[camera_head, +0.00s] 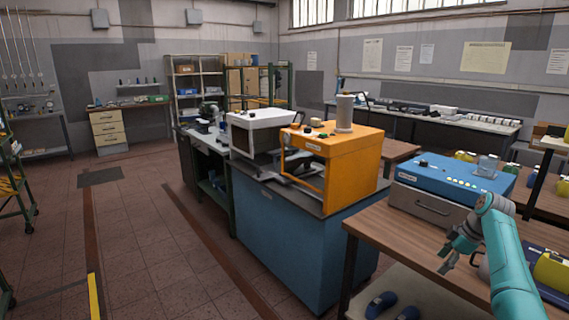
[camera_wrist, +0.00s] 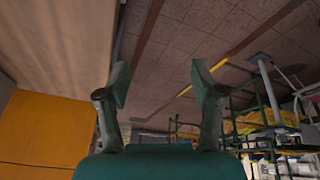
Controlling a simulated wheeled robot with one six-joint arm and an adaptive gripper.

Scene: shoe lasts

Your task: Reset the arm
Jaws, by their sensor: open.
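My gripper (camera_head: 447,256) is at the lower right of the head view, at the end of my teal arm, in front of the blue machine and near the wooden table. In the wrist view my gripper (camera_wrist: 162,85) shows its two fingers spread apart with nothing between them. The wrist view seems turned over, with the tiled floor at the top.
A wooden table (camera_head: 385,226) bears a blue machine (camera_head: 445,180) close to my arm. A yellow object (camera_head: 553,268) lies right of my arm. An orange machine (camera_head: 335,160) stands on a blue cabinet (camera_head: 285,240). The tiled floor (camera_head: 150,230) at left is largely clear.

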